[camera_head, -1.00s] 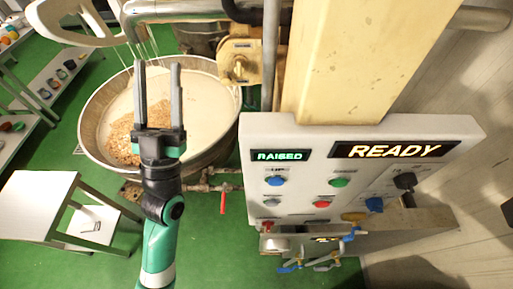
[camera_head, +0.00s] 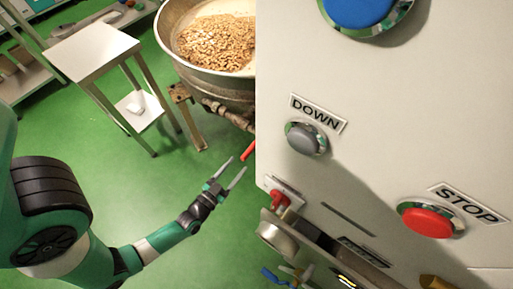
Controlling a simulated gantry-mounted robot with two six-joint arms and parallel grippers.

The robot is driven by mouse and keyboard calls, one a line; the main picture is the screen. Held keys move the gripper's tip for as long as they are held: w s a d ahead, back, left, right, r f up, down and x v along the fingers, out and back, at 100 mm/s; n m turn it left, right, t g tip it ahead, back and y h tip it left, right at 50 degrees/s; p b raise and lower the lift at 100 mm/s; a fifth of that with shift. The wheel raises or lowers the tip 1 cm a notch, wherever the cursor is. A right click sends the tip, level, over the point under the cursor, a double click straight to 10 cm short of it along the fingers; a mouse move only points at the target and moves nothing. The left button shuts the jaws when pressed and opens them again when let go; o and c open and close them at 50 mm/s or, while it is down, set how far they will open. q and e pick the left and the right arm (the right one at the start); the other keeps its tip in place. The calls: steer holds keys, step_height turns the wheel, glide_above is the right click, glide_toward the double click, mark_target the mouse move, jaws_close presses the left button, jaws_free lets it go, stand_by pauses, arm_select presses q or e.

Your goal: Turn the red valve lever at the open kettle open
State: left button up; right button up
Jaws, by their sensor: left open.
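The open kettle (camera_head: 188,72) stands at the top centre, a wide metal bowl with brown nuts (camera_head: 215,42) over a pale mass. Below it a pipe with fittings (camera_head: 225,112) runs to the right. The red valve lever (camera_head: 248,151) shows as a short red piece, partly hidden behind the control panel's left edge. My left gripper (camera_head: 237,167) is open and empty, its two fingers pointing up and right towards the lever. Its tips look close to the lever in the picture; I cannot tell whether they touch. My right gripper is not in view.
The large control panel (camera_head: 380,130) fills the right side, with a grey DOWN button (camera_head: 306,138) and a red STOP button (camera_head: 430,219). Blue-handled valves (camera_head: 270,276) sit below it. A white side table (camera_head: 92,48) stands at the left. Green floor between is clear.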

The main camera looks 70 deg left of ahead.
mark_target(253, 147)
arm_select(q)
steer(key=b+x, duration=0.3)
steer(key=x, duration=0.7)
steer(key=shift+w+a, duration=0.2)
steer(key=shift+w+a+r, duration=0.1)
steer(key=shift+w+a, duration=0.1)
steer(key=shift+w, duration=0.2)
jaws_close()
stand_by(0.6)
